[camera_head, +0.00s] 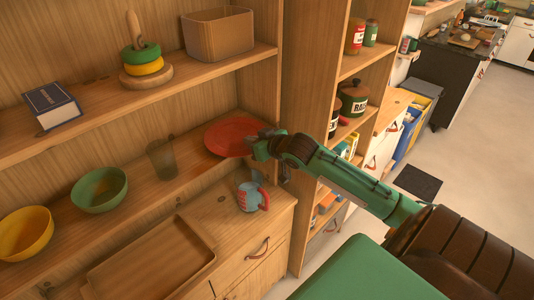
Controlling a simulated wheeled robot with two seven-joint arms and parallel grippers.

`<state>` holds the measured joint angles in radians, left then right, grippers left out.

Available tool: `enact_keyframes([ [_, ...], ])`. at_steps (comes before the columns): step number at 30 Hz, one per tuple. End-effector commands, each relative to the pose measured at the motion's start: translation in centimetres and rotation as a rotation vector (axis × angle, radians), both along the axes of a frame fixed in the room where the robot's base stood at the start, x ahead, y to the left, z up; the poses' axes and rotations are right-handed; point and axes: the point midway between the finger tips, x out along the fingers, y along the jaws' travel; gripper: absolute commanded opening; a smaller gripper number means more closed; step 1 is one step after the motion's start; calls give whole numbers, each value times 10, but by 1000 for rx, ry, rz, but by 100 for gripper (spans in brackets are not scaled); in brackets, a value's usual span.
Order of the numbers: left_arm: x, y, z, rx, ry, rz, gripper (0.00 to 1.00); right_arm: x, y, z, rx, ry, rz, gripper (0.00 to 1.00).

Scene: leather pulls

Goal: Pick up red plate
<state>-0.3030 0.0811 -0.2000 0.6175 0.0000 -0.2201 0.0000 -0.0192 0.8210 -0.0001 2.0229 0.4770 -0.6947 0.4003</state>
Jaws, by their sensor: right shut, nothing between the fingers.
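The red plate (226,138) lies flat on the middle shelf, near its right end. My right arm comes in from the right, and my right gripper (256,146) is at the plate's right edge, overlapping it in the picture. The gripper is shut with nothing held. Whether it touches the plate I cannot tell. My left gripper is not in view.
A clear glass (161,159), a green bowl (99,190) and a yellow bowl (25,233) stand left of the plate on the same shelf. A patterned mug (250,197) and a wooden tray (150,258) sit on the counter below. An upright cabinet panel stands close right.

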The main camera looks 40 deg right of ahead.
Motion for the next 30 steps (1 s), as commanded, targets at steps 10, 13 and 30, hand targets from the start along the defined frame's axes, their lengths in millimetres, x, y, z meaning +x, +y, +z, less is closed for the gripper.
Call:
enact_keyframes([
  [10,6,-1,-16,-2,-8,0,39,-47,-3,-2,0,1,1,0],
  [13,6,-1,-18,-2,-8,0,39,-55,-4,-1,0,-1,0,0],
  [30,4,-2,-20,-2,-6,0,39,-66,-5,1,1,-2,1,8],
])
